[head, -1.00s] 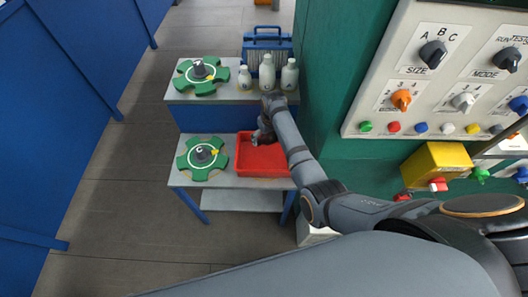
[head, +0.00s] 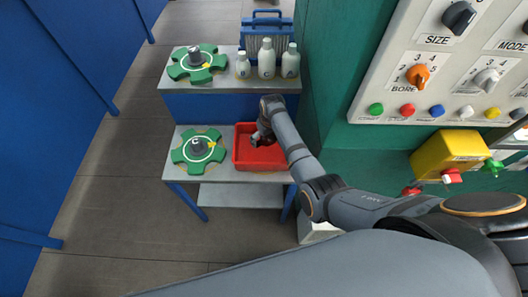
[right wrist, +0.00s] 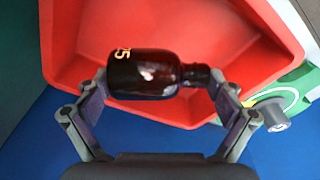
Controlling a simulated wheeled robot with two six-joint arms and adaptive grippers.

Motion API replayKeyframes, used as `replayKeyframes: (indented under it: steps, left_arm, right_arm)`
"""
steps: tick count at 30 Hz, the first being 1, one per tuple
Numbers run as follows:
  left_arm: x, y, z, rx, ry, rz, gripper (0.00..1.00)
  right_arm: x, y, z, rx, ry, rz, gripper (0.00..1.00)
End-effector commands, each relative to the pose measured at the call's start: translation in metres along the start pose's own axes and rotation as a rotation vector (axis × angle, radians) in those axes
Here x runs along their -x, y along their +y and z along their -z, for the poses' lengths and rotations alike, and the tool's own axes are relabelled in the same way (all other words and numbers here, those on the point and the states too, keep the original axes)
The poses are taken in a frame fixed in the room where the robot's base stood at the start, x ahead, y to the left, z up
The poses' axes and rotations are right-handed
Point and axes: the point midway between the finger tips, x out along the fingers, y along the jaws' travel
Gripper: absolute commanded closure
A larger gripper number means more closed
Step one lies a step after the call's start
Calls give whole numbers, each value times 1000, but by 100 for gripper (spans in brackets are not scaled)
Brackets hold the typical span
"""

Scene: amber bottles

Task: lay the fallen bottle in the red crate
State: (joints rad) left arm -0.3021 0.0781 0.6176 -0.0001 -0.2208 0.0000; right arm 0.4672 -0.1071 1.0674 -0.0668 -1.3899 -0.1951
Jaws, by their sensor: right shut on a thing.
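The fallen bottle (right wrist: 143,76) is dark amber glass with a yellow number on its side. In the right wrist view it lies sideways between my right fingers (right wrist: 158,85), neck to the right. The fingers are shut on it, one at its base and one at its neck. The red crate (right wrist: 75,55) is behind the bottle in that view. In the head view the red crate (head: 244,161) is on the lower shelf, and my right gripper (head: 261,137) is over it; the bottle is hard to make out there. My left gripper is not in view.
A green round fixture (head: 183,155) sits left of the crate, and another (head: 181,70) is on the upper shelf. Several pale bottles (head: 266,60) stand above, before a blue case (head: 252,40). A green wall (head: 325,100) with a control panel (head: 400,92) rises at right.

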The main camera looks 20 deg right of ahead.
Motion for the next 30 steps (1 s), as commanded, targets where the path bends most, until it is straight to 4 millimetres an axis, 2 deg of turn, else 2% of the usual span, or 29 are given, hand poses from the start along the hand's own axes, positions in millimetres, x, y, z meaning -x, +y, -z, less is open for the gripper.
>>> replayKeyframes:
  steps: [5,6,16,19,23,30]
  left_arm:
    - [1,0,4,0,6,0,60]
    - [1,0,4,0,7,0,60]
    - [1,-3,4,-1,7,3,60]
    - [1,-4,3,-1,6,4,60]
    - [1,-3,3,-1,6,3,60]
    - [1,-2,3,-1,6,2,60]
  right_arm:
    - [2,0,1,0,1,0,40]
    - [2,0,1,0,1,0,1]
    - [2,0,0,0,0,0,0]
    - [8,0,1,0,3,0,0]
    - [33,0,2,-1,6,0,0]
    - [91,0,1,-1,4,-1,0]
